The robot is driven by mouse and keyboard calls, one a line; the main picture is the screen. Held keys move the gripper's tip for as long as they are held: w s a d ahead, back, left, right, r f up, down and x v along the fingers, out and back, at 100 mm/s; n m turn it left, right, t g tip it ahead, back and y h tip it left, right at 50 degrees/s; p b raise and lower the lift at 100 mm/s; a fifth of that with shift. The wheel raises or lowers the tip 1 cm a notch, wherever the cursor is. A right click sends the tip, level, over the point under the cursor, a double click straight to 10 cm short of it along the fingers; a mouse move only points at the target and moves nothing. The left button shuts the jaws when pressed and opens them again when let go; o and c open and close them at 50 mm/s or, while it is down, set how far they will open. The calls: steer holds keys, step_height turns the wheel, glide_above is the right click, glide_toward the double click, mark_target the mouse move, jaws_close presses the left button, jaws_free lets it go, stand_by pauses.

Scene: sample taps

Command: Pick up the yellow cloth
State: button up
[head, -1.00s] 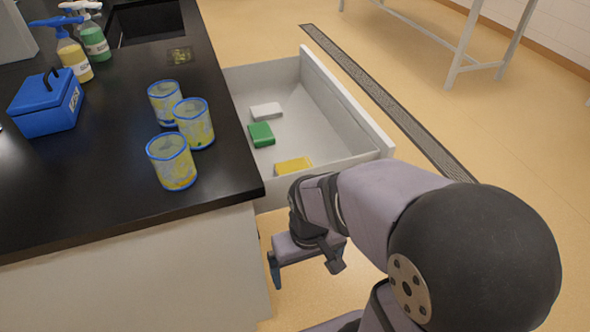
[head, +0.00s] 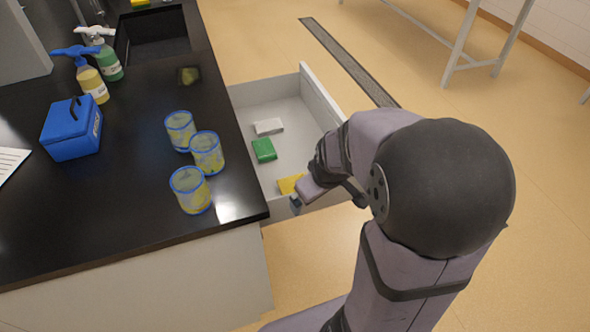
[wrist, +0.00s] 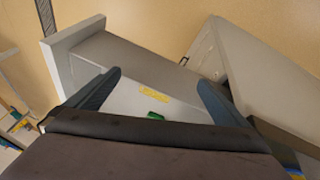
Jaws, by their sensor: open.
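The yellow cloth (head: 289,184) lies flat on the floor of the open drawer (head: 333,103), near its front end, partly covered by my gripper in the head view. In the wrist view the yellow cloth (wrist: 154,91) shows between the two fingers, farther off inside the drawer. My gripper (wrist: 159,80) is open and empty, with its dark blue fingers spread wide. In the head view my gripper (head: 325,199) is over the near end of the drawer, close to the cloth. How high it is above the cloth is hard to tell.
A green block (head: 264,150) and a white block (head: 268,127) lie farther back in the drawer. The drawer walls stand around the cloth.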

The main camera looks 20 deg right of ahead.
steer(key=w+d+r+t+p, duration=0.1)
steer(key=w+d+r+p, duration=0.15)
steer(key=w+r, duration=0.2)
steer(key=shift+w+a+f+m+g+y+b, duration=0.15)
steer(key=shift+w+a+f+m+b, duration=0.7)
steer(key=shift+f, duration=1.6)
steer(key=shift+w+a+f+m+g+y+b, duration=0.15)
steer(key=shift+w+a+f+b, duration=0.3)
steer(key=shift+w+f+b, duration=1.4)
steer(key=shift+w+a+f+m+y+b, duration=0.25)
steer(key=shift+w+a+f+m, duration=0.35)
steer(key=shift+f, duration=2.4)
steer(key=c, duration=1.1)
